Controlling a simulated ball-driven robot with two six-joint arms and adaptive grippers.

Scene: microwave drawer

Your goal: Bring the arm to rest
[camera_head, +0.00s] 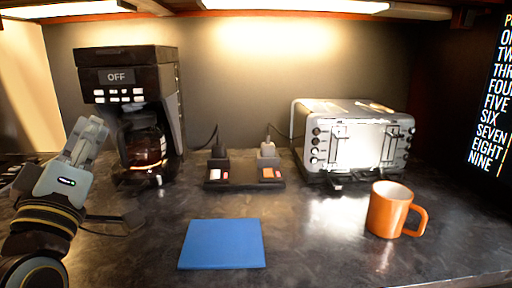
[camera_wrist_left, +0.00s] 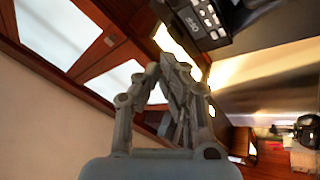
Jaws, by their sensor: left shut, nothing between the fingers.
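My left gripper (camera_head: 86,139) is at the left of the head view, raised above the counter in front of the coffee maker's left side. Its fingers point up and are shut with nothing between them. In the left wrist view the shut fingers (camera_wrist_left: 172,75) point toward the lit panels under the cabinet. My right gripper is not in either view.
A black coffee maker (camera_head: 128,75) stands just beyond my left gripper. A blue mat (camera_head: 222,244) lies front centre, an orange mug (camera_head: 389,210) front right. A silver toaster (camera_head: 350,140) and a black socket block (camera_head: 243,176) stand behind. The counter's front middle is mostly clear.

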